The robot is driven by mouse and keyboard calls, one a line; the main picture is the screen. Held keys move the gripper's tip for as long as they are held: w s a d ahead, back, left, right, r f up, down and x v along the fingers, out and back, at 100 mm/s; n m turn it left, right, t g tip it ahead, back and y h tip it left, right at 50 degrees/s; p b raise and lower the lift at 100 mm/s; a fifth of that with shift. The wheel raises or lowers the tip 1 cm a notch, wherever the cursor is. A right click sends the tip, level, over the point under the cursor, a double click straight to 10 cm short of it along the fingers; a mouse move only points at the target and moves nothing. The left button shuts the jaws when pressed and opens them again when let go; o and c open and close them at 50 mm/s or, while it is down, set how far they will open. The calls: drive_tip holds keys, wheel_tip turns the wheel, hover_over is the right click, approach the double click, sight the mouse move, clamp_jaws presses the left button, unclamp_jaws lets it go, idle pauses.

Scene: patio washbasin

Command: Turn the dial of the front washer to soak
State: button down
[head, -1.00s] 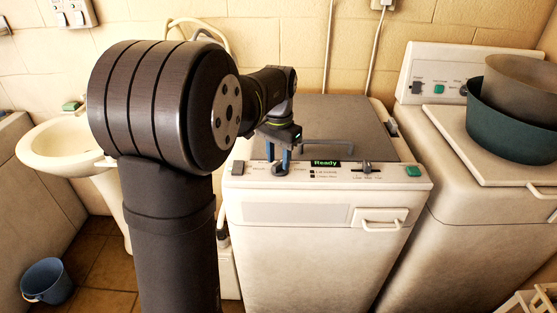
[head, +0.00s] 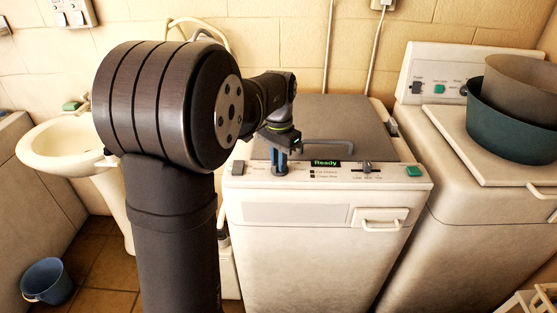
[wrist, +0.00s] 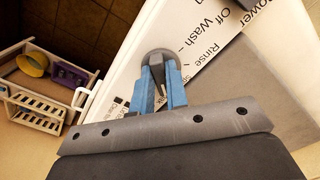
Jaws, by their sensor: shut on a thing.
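The front washer (head: 310,214) is a white machine with a grey lid and a lit "Ready" display. Its grey round dial (wrist: 157,54) sits on the white top panel; in the head view my fingers mostly cover it. My gripper (head: 280,168) points down onto the panel left of the display. In the wrist view my gripper's blue fingers (wrist: 161,72) stand on either side of the dial's grip and are shut on it. The labels "Off", "Wash" and "Rinse" show beside the dial. Its pointer and the labels behind the fingers are hidden.
A green button (head: 414,171) and a slider (head: 367,168) sit further right on the panel. A second washer (head: 450,200) with a green basin (head: 500,108) stands at the right. A white sink (head: 60,148) and a blue bucket (head: 47,281) are at the left.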

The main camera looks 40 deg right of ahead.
drive_tip(key=c, duration=1.4)
unclamp_jaws()
drive_tip(key=shift+c, duration=0.2)
drive_tip(key=shift+r, duration=0.1)
wheel_tip(320, 180, up, 17)
drive_tip(key=shift+r, duration=0.15)
wheel_tip(320, 180, down, 18)
drive_tip(key=shift+r, duration=0.25)
